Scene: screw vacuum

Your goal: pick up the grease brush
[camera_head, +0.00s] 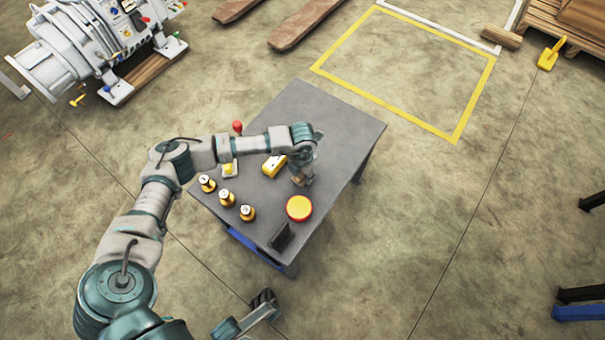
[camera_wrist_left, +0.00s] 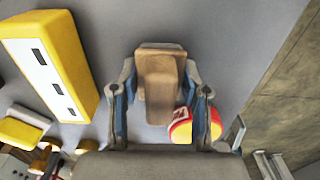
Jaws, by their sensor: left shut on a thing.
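My left gripper (camera_head: 302,172) is over the grey table, pointing down. The left wrist view shows its two fingers (camera_wrist_left: 160,108) on either side of a brown wooden piece, which looks like the grease brush (camera_wrist_left: 158,75). The gripper is shut on it. In the head view only a small brown part of the brush (camera_head: 304,181) shows beneath the gripper. Its bristles are not visible, and I cannot tell if it touches the table. A dark-tipped part that looks like my right gripper (camera_head: 264,301) is low in the head view, off the table; its jaws are unclear.
The table's far right part is clear. A vacuum pump (camera_head: 80,45) stands back left.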

